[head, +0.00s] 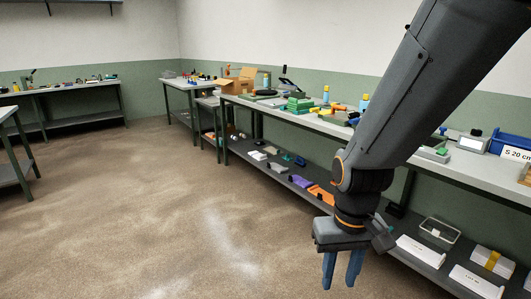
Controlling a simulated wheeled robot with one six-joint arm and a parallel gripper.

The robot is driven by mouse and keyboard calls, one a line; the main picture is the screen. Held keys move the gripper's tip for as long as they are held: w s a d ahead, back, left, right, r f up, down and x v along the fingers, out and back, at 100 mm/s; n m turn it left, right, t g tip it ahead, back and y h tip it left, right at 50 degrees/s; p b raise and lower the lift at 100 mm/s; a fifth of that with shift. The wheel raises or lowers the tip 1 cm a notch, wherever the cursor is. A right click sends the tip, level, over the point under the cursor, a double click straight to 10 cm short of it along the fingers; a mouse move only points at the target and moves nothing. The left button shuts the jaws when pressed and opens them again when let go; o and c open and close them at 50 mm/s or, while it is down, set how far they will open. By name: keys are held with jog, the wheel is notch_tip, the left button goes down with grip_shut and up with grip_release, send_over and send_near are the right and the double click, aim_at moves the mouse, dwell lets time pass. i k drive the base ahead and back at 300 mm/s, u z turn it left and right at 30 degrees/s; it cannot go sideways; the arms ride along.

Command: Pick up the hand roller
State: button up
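My gripper (339,283) hangs pointing down over the floor, in front of the long workbench on the right. Its two blue fingers are apart with nothing between them. I cannot single out the hand roller. Small tools and parts lie on the long bench (445,160), too small to name surely, and my arm hides part of the bench top.
An open cardboard box (235,84), green blocks (299,104) and a blue bin (508,146) stand on the bench. Its lower shelf (272,170) holds several items, including a clear box (439,232). Other benches stand at the back and left. The floor (150,200) at left is clear.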

aim_at(356, 114)
jog(key=i, duration=3.05)
jog(key=z, duration=0.2)
